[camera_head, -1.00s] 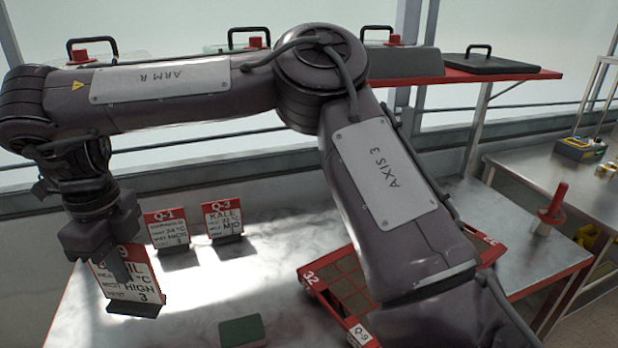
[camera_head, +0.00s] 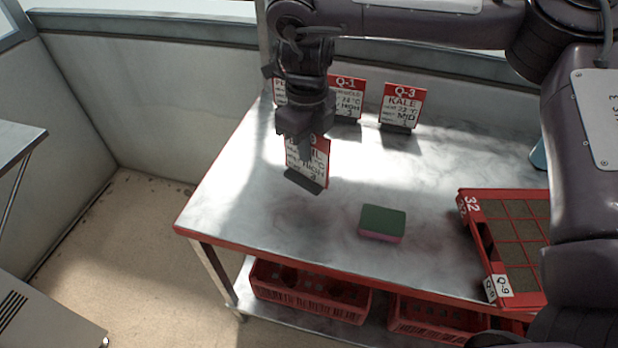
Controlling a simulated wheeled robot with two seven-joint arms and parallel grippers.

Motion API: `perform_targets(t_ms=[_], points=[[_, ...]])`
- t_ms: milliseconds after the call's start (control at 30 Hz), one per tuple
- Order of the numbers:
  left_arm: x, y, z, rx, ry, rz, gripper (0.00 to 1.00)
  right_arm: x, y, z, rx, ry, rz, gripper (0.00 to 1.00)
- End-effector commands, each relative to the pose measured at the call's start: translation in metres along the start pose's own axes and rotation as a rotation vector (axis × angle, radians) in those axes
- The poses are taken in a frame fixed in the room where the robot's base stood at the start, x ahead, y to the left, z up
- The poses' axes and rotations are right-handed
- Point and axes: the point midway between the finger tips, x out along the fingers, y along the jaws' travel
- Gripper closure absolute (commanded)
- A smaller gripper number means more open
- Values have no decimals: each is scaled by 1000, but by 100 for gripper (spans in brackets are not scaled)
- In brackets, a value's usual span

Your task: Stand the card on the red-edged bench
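The card (camera_head: 318,163) is a white sign with a red header and a dark foot, partly reading "IL" and "HIGH". My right gripper (camera_head: 306,142) is shut on its upper part and hides much of its header. The card is upright and slightly tilted in the picture, over the left part of the red-edged bench (camera_head: 240,205). I cannot tell whether its foot touches the grey top or hangs just above it. My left gripper is not in view.
Cards Q-1 (camera_head: 348,98) and Q-3 (camera_head: 402,106) stand along the back, with another partly hidden beside them. A green and pink sponge (camera_head: 382,223) lies mid-bench. A red seed tray (camera_head: 483,240) is at right. Red crates (camera_head: 310,288) sit below. The front left top is clear.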

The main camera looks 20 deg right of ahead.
Motion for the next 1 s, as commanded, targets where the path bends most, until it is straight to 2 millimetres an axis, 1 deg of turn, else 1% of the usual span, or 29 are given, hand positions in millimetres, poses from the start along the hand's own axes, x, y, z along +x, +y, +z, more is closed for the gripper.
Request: perform_targets(t_ms=[33,100,367,600,667,967,1000], points=[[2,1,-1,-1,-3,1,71,15,0,-1,1,3,4,100],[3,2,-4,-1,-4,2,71,26,0,0,1,2,3,100],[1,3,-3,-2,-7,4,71,44,0,0,1,1,0,100],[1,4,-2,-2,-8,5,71,78,0,0,0,1,0,100],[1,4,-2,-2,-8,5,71,81,0,0,0,0,-1,100],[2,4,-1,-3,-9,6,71,83,0,0,1,0,0,100],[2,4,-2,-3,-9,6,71,84,0,0,1,0,0,94]])
